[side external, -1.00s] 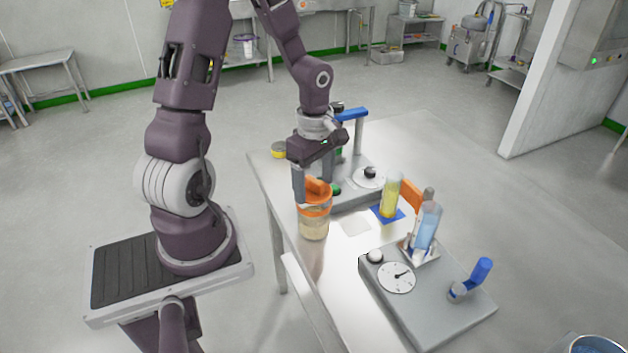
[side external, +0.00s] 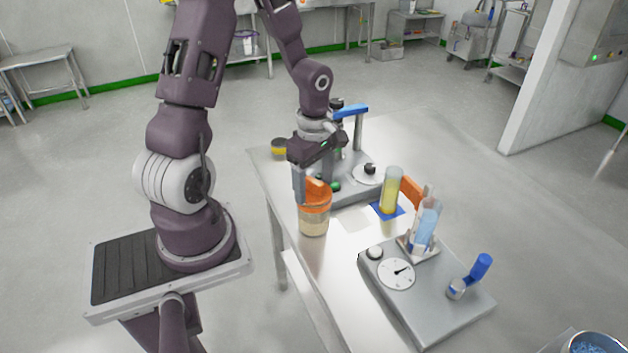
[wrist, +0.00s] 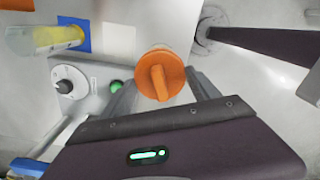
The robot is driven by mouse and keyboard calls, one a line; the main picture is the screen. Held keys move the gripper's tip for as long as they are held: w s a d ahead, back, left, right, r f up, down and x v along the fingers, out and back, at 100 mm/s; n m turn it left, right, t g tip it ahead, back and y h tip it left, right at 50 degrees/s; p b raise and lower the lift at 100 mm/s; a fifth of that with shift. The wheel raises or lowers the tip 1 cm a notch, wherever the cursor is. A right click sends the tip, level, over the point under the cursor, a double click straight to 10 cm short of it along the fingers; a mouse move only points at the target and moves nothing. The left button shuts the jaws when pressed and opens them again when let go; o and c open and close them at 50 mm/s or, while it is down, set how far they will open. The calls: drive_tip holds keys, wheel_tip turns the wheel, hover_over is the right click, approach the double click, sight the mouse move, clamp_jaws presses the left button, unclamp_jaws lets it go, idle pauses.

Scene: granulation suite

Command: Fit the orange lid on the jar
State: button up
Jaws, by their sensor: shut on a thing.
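The orange lid (side external: 319,197), round with a raised bar grip on top, is held by my gripper (side external: 313,187). In the wrist view the lid (wrist: 172,68) lies between the fingertips of my gripper (wrist: 160,82), its bar pointing toward the palm. The clear jar (side external: 313,226), with pale beige contents, stands upright on the table directly below the lid. The lid is at the jar's mouth and looks roughly level. I cannot tell whether it is fully seated. The wrist view shows the lid covering most of the jar.
A grey device with a green button (side external: 334,187) and a blue-topped post (side external: 351,111) stands close behind. A dial unit (side external: 428,308) is nearer. Bare table lies between.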

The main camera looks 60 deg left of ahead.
sight(314, 181)
drive_tip(key=shift+f, duration=0.35)
drive_tip(key=o, duration=1.4)
wheel_tip(314, 181, up, 7)
drive_tip(key=shift+r, duration=0.1)
